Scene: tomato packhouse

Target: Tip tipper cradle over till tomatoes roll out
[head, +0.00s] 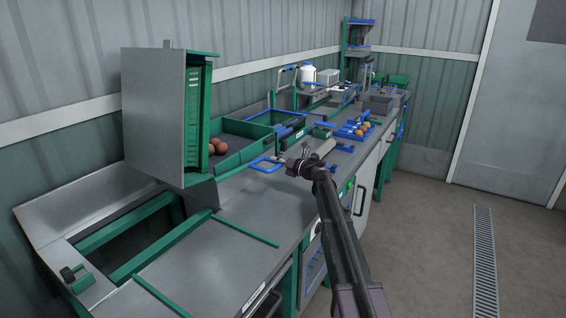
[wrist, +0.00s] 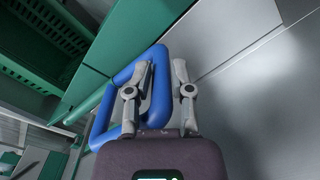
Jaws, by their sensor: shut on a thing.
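The tipper cradle (head: 152,115) is a grey sheet-metal box standing steeply tipped at the back left, with a slotted green crate (head: 206,100) in it. Its open side faces right, over a green-walled tray (head: 255,150). A few reddish tomatoes (head: 217,146) lie in that tray by the crate's lower edge. A blue loop handle (head: 266,167) sticks out in front of the tray. My gripper (head: 286,164) is at this handle. In the wrist view the handle's right bar (wrist: 159,85) lies between my fingers, and they are shut on it. The crate's inside is mostly hidden.
The grey worktop (head: 215,265) in front is largely clear, with thin green rails on it. An open green-framed bay (head: 125,240) lies at left. A blue tray (head: 355,131) with round fruit, a white jar (head: 307,76) and other gear stand further along the bench. The floor at right is free.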

